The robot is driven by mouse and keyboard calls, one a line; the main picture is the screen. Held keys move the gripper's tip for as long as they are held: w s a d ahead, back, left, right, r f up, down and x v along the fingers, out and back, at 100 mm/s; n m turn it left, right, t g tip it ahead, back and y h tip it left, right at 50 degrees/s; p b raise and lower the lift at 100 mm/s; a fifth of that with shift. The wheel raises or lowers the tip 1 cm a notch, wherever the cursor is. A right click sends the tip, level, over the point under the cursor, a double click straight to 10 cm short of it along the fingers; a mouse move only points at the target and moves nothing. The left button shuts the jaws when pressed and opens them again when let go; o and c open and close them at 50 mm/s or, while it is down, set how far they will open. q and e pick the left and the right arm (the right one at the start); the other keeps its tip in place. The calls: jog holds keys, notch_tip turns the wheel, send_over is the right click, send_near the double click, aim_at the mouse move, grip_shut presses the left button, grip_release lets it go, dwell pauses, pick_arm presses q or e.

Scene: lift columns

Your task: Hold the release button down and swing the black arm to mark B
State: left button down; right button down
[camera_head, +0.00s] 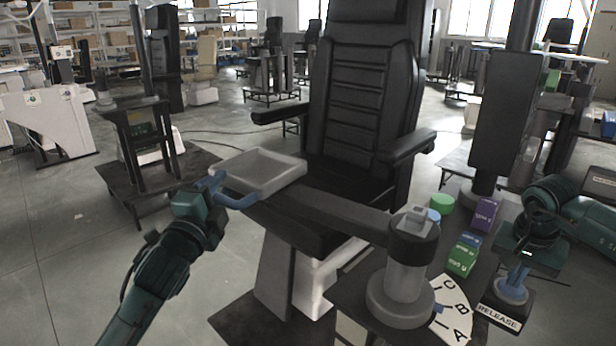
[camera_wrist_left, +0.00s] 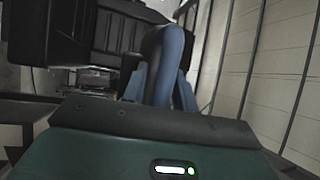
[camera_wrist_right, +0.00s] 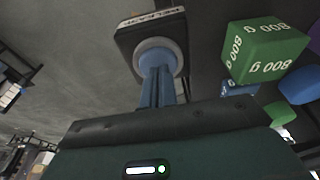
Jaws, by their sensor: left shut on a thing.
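The black arm (camera_head: 330,208) reaches from the grey round column (camera_head: 405,265) to a grey tray (camera_head: 262,190) at its left end. A blue handle (camera_head: 238,201) sticks out by the tray; my left gripper (camera_head: 212,182) is shut on it, and blue shapes fill the middle of the left wrist view. The dial plate (camera_head: 452,305) carries marks C, B and A; a small blue pointer shows at its inner edge near the B line, exact alignment unclear. My right gripper (camera_wrist_right: 157,80) has its fingers together on the round grey release button (camera_wrist_right: 173,48), on the block labelled RELEASE (camera_head: 497,318).
Green (camera_head: 462,260) and purple (camera_head: 484,213) weight blocks and a green cylinder (camera_head: 441,202) stand beside the column. A black chair (camera_head: 365,90) stands behind the arm. Open floor lies at the left front.

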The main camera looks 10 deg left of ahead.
pick_arm(q)
jog(key=s+d+n+g+y, duration=0.1)
jog(key=s+n+y, duration=0.3)
jog(key=s, duration=0.9)
jog(key=shift+r+y, duration=0.15)
jog(key=shift+y, duration=1.45)
jog(key=shift+d, duration=0.1)
jog(key=c, duration=1.4)
grip_release()
pick_arm(e)
jog(key=shift+s, duration=0.1)
pick_arm(q)
jog(key=shift+o, duration=0.2)
pick_arm(e)
jog(key=shift+d, duration=0.1)
